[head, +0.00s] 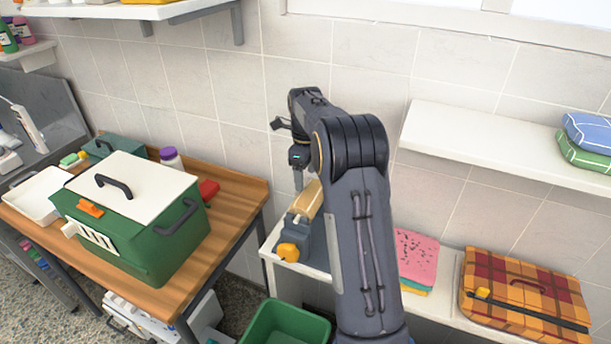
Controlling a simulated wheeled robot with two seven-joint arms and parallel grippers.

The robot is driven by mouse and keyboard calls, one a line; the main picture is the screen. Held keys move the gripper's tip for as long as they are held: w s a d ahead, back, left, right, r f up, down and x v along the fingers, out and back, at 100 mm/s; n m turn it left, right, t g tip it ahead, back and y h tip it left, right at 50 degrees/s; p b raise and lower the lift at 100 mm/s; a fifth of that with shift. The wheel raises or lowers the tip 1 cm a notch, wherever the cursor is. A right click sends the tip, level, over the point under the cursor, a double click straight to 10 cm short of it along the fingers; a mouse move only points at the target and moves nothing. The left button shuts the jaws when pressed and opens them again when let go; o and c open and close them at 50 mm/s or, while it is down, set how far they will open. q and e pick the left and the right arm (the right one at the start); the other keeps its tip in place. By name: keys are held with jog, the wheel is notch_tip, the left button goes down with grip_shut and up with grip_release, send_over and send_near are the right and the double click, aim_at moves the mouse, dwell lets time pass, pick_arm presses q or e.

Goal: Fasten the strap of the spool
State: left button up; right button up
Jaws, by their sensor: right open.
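What looks like the spool (308,198) is a tan roll in a blue-grey holder with an orange knob (288,252) at its front. It lies on the white shelf beside the wooden table, partly hidden behind my right arm. I cannot make out its strap clearly. My right gripper (298,183) points down just above the far end of the roll. It is open and appears empty; I cannot tell whether it touches the roll. My left gripper is out of view.
A green carrier (150,235) with a white lid stands on the wooden table (240,192) at left. A green bin (285,328) is below. A plaid case (525,292) and pink cloth (416,256) lie on the white shelf. Another shelf (480,145) juts out at right.

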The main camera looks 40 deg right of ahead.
aim_at(308, 191)
jog(key=shift+f, duration=0.8)
jog(key=c, duration=1)
jog(key=shift+f+b, duration=0.15)
jog(key=shift+b, duration=0.15)
jog(key=s+t+b, duration=0.1)
jog(key=b, duration=0.1)
jog(key=d+f+t+y+b, duration=0.1)
jog(key=t+b, duration=0.1)
jog(key=b, duration=0.1)
jog(key=shift+s+f+y, duration=0.15)
jog(key=shift+s+y, duration=0.15)
jog(key=shift+s, duration=0.1)
jog(key=shift+t, duration=0.3)
jog(key=shift+r, duration=0.2)
jog(key=o, duration=1)
